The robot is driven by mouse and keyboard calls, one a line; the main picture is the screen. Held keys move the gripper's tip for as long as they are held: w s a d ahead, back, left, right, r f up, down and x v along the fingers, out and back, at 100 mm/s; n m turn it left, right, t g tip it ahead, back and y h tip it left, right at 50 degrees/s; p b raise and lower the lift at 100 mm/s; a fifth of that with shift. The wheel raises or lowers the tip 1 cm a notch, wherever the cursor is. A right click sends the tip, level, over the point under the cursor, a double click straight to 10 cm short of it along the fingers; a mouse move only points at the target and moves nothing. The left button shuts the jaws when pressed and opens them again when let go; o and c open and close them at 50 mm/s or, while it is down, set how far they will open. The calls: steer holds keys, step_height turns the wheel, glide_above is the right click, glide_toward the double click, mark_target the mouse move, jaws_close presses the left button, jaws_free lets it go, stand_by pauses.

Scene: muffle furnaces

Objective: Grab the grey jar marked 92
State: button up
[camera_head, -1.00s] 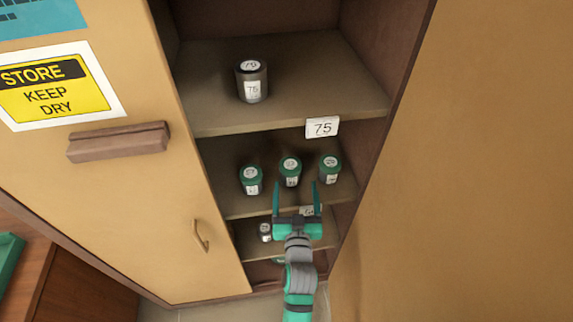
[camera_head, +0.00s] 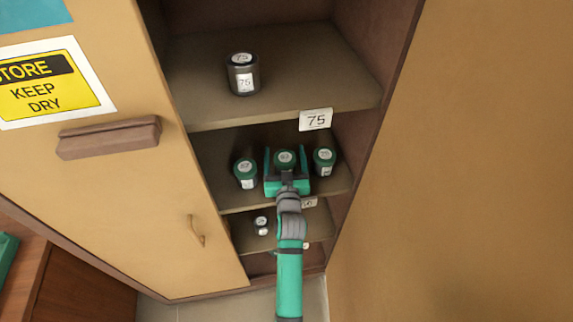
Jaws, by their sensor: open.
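My gripper (camera_head: 286,150) is open, with one finger on each side of the middle jar. The gripper's palm hides that jar's lower body and front label. I cannot tell whether the fingers touch it.
A dark grey jar marked 75 (camera_head: 242,75) stands on the top shelf (camera_head: 300,75), above a 75 tag (camera_head: 316,119). A smaller jar (camera_head: 261,225) stands on the shelf below. The cabinet wall (camera_head: 450,180) bounds the right, and a closed door (camera_head: 130,200) the left.

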steer(key=shift+w, duration=0.7)
steer(key=shift+d, duration=0.25)
steer(key=shift+s+a, duration=0.1)
steer(key=shift+a, duration=0.35)
steer(key=c, duration=1.3)
steer(key=shift+r, duration=0.1)
steer(key=shift+c, duration=0.2)
steer(key=shift+d, duration=0.15)
